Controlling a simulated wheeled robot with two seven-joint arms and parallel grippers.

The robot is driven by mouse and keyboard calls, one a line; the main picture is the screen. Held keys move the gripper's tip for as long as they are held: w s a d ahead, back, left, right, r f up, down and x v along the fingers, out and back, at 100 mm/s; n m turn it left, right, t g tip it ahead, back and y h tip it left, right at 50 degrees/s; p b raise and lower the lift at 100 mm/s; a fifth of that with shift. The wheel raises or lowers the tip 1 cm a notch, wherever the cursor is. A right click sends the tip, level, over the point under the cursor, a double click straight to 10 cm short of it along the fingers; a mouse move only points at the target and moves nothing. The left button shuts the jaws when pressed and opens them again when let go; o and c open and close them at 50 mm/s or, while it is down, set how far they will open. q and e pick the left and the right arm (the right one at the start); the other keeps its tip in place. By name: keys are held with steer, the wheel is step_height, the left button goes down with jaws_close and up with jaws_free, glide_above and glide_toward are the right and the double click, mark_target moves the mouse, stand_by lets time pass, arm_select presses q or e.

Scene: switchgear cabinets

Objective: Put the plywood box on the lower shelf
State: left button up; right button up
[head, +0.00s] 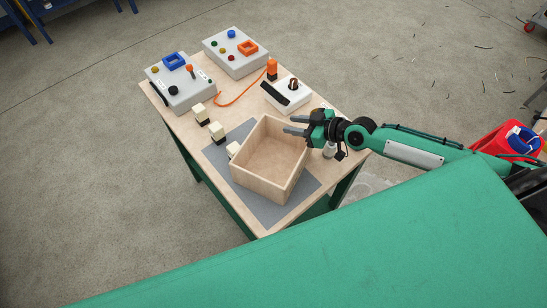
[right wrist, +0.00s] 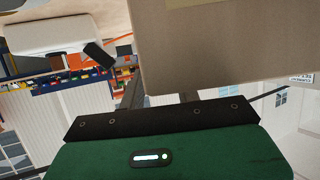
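The plywood box (head: 268,185) is open-topped and stands upright on a grey mat (head: 222,157) at the near end of the table. My right gripper (head: 288,125) is at the box's far right corner, its two fingers apart and pointing left over the rim. In the right wrist view the box's wall (right wrist: 225,45) is close to the fingers (right wrist: 160,97) and hides part of one. I cannot tell whether they touch it. The lower shelf is not clearly visible; the tabletop hides the space under it. My left gripper is out of view.
Several pale blocks (head: 217,131) stand along the box's left. Two grey control boxes (head: 180,83) (head: 235,52), a white switch unit (head: 288,94) and an orange cable (head: 243,97) are farther back. A red bin (head: 500,137) is at right. The floor left is clear.

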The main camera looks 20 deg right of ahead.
jaws_close()
steer(key=shift+r, duration=0.1)
stand_by(1.3)
